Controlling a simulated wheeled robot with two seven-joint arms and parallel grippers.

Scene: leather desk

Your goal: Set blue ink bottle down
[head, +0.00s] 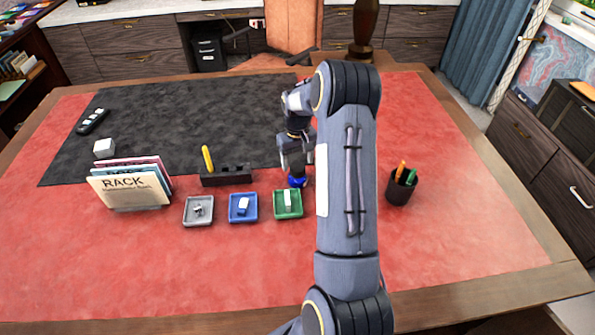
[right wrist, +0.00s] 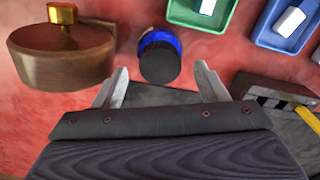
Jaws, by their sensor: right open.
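My right gripper (head: 296,165) is open, pointing down at the bottle. In the right wrist view its fingers (right wrist: 161,76) are spread, one on each side of the cap, with a visible gap to each. My left gripper is not in view.
Blue (head: 243,208) and grey (head: 198,211) trays lie left of the green one. A pen cup (head: 401,187) stands right. A wooden brass-knobbed object (right wrist: 62,55) is near the bottle.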

